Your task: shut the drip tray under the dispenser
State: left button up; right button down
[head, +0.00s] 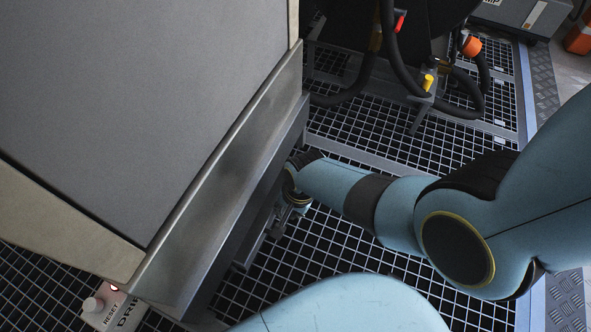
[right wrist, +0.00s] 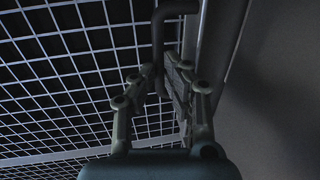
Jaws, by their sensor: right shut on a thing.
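The dispenser (head: 150,90) is a large grey cabinet filling the left of the head view. A dark grey face (head: 236,215) runs below its steel lower edge and looks like the drip tray's front; I cannot tell how far out it stands. My right gripper (head: 280,220) is low beside this face, partly hidden by its wrist. In the right wrist view, my right gripper (right wrist: 166,78) is shut on a dark bent bar handle (right wrist: 158,35) standing off a grey front (right wrist: 211,40). The handle's far end also shows in the head view (head: 245,260). My left gripper is in neither view.
A small box (head: 112,308) with a button, marked RESET and DRIP, sits at the lower left. Black hoses (head: 390,50) and a yellow-handled valve (head: 428,82) stand at the back. The grated floor (head: 320,250) is open right of the tray.

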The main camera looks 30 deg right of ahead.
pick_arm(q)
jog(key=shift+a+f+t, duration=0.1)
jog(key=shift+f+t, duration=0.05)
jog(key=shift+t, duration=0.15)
pick_arm(e)
jog(key=shift+w+a, duration=0.85)
jog(key=shift+w, duration=0.25)
jog(key=c, duration=1.4)
grip_release()
jog(key=shift+w+a, duration=0.1)
jog(key=shift+w, duration=0.05)
